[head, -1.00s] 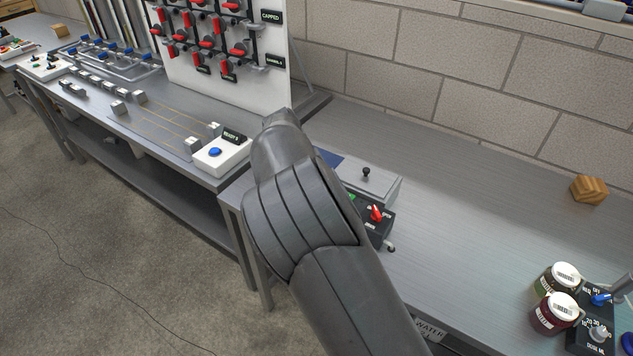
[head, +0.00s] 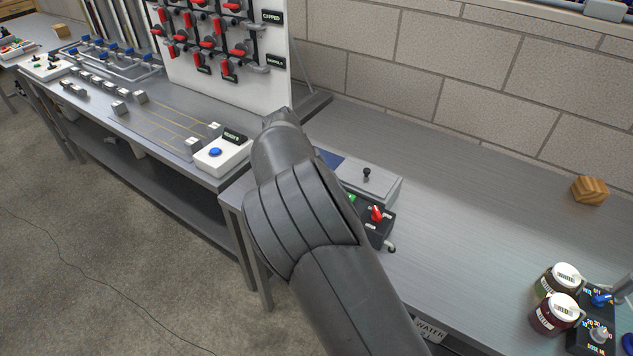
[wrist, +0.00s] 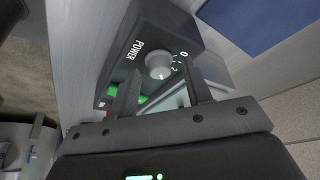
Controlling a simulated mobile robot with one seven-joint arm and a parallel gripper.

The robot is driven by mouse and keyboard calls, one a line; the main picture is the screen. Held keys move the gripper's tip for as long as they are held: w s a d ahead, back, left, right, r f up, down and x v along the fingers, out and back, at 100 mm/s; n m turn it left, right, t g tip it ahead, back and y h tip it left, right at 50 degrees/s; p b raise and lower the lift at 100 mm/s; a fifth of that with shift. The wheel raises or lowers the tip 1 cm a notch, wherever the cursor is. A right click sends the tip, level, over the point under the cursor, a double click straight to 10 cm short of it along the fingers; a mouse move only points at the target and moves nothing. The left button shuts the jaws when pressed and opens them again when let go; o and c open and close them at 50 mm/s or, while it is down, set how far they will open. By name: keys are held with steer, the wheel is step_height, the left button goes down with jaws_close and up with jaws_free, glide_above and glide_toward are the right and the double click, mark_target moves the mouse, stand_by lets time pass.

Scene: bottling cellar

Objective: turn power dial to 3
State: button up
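The power dial (wrist: 159,65) is a round grey knob on a dark box (wrist: 178,28) marked POWER, in the wrist view. Part of its scale shows beside it, with 0 and 2 readable; a 3 cannot be made out and one finger covers part of that side. My gripper (wrist: 160,88) is open, its two dark fingers apart with the knob between and just beyond their tips; I cannot tell whether they touch it. A green part (wrist: 150,99) shows below the knob. In the head view my arm hides the dial and my gripper.
In the head view, a black box with a red switch (head: 377,213) and a grey box with a black knob (head: 367,174) sit right of my arm. Jars (head: 554,314) stand at the lower right. A wooden block (head: 590,190) lies near the wall. The bench between is clear.

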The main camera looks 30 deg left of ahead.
steer(key=v, duration=1)
steer(key=shift+r, duration=0.4)
steer(key=w+d+r+n+g+y, duration=0.15)
steer(key=d+r, duration=0.25)
steer(key=d, duration=0.7)
steer(key=w+d+r+y, duration=0.15)
steer(key=d+r, duration=0.25)
steer(key=d, duration=0.6)
steer(key=w+d+r+n, duration=0.15)
steer(key=d+r, duration=0.25)
steer(key=d, duration=0.7)
steer(key=s+d+r+n+t+y, duration=0.1)
steer(key=s+d, duration=0.4)
steer(key=d, duration=0.3)
steer(key=s+d+r+n+t, duration=0.1)
steer(key=s+d+n, duration=0.1)
steer(key=s+d, duration=0.35)
steer(key=s+d+f+n+t, duration=0.1)
steer(key=s+d+f, duration=0.3)
steer(key=s+d, duration=0.5)
steer(key=shift+s+d+f+n+t+h, duration=0.2)
steer(key=shift+s+f+n+t+h, duration=0.15)
steer(key=shift+s+n, duration=0.6)
